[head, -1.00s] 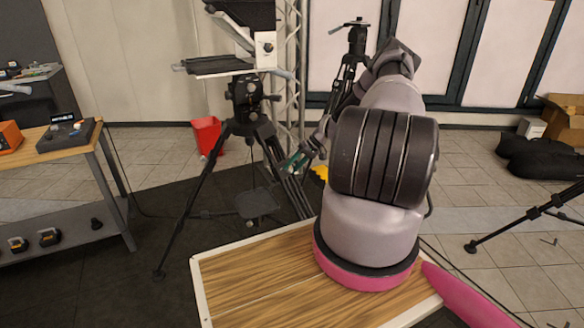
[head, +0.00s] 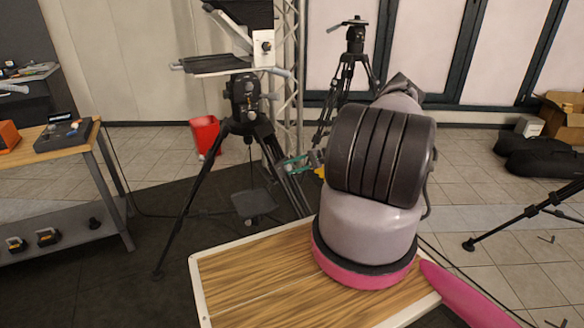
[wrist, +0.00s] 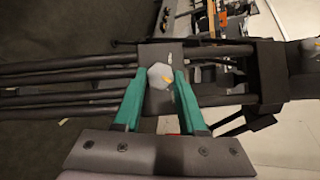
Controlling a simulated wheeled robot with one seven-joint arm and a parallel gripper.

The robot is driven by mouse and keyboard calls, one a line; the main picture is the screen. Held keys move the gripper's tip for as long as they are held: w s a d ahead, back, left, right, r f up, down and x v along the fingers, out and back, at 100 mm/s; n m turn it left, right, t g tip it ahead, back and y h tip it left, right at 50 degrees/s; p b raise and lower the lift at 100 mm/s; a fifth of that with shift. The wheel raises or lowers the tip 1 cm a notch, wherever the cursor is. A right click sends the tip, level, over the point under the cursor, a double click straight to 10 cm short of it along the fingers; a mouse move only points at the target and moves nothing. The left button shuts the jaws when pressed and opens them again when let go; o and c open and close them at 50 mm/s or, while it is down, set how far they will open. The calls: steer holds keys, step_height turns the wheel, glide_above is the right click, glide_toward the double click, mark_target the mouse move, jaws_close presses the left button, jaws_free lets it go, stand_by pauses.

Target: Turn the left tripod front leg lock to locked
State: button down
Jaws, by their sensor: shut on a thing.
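The left tripod (head: 240,128) stands on the dark floor mat left of my arm, carrying a camera rig on top. Its front leg (head: 291,188) slopes down behind the wooden deck. My gripper (head: 297,163) reaches that leg, with green fingers at its upper part. In the wrist view the leg (wrist: 60,88) runs sideways as dark tubes with a dark bracket. The leg lock, a grey faceted knob (wrist: 160,76) with a small yellow mark, sits on the bracket. My gripper (wrist: 160,80) is shut on the knob, one finger on each side.
A wooden deck (head: 250,275) with a white edge lies in front of me. A workbench (head: 90,135) stands at left and a red bin (head: 205,133) behind the tripod. A second tripod (head: 345,75) stands farther back. Another tripod leg (head: 520,220) shows at right.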

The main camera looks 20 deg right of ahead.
steer(key=shift+d+f+m+t+y, duration=0.1)
steer(key=shift+m+t+y, duration=0.25)
steer(key=shift+m, duration=0.55)
steer(key=shift+t, duration=0.25)
steer(key=shift+s, duration=0.1)
steer(key=shift+c, duration=2.4)
jaws_free()
steer(key=v, duration=1)
steer(key=shift+d, duration=0.3)
steer(key=shift+s, duration=0.15)
